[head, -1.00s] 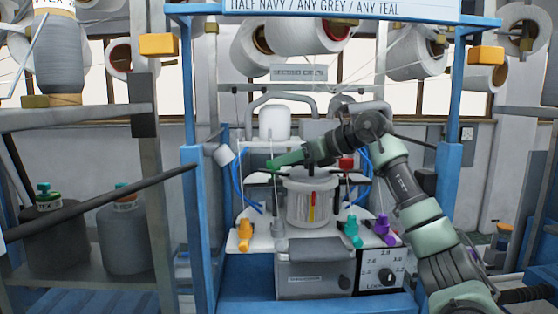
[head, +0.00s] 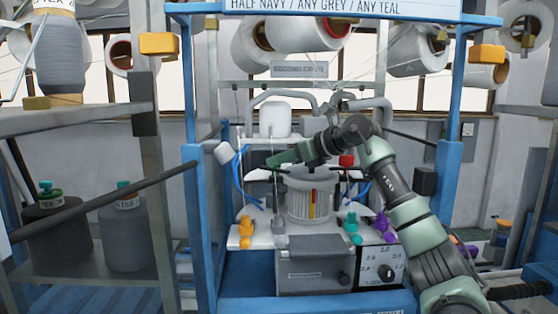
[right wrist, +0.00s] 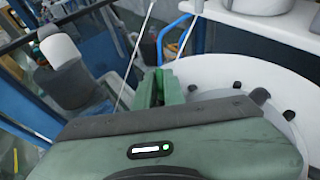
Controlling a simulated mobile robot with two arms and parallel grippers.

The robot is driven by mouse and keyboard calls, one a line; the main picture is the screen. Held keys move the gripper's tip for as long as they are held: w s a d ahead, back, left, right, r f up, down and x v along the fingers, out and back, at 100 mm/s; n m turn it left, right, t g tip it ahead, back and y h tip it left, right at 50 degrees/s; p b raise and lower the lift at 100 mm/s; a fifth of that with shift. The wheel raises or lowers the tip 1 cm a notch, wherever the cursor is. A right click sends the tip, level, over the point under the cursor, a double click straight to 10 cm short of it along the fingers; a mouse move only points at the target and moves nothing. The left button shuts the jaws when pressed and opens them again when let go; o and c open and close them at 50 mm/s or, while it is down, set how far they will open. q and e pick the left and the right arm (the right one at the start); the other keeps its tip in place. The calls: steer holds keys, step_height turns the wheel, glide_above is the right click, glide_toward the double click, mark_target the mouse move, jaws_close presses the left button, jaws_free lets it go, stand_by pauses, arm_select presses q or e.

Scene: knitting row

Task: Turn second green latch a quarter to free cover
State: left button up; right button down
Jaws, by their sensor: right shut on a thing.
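My right gripper (head: 274,160) reaches in from the right over the white ribbed drum (head: 322,203) on the knitting machine. It is shut on a small green piece, the green latch (right wrist: 161,86), which shows between the fingers at the front edge of the gripper body in the right wrist view. In the head view, the latch and fingers blend into one dark green shape. The exact angle of the latch is hard to tell. A white round rim (right wrist: 225,70) with small dark knobs lies beside the gripper. My left gripper is not in view.
Orange (head: 246,232), teal (head: 352,228) and purple (head: 384,226) pieces stand on the white plate. Blue posts (head: 200,220) flank the machine. A dark bar (head: 100,202) crosses at left. A grey box (head: 315,272) with a dial panel (head: 378,265) is below.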

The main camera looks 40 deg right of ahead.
steer(key=shift+a+r+m+t+h, duration=0.15)
steer(key=shift+m+t+h, duration=0.15)
steer(key=shift+m+h, duration=0.75)
steer(key=m+h, duration=0.1)
steer(key=h, duration=0.1)
steer(key=m+h+p, duration=0.1)
steer(key=m+h, duration=0.1)
steer(key=shift+a, duration=0.3)
steer(key=shift+w+a+m+g+h+p, duration=0.1)
steer(key=shift+m+g+h+p, duration=0.1)
steer(key=shift+m+g+h, duration=0.95)
steer(key=shift+w+a+m+g+h+p, duration=0.15)
steer(key=shift+m+g+h, duration=0.3)
steer(key=shift+m+h, duration=1.3)
steer(key=shift+s+d, duration=0.1)
steer(key=c, duration=1.5)
jaws_free()
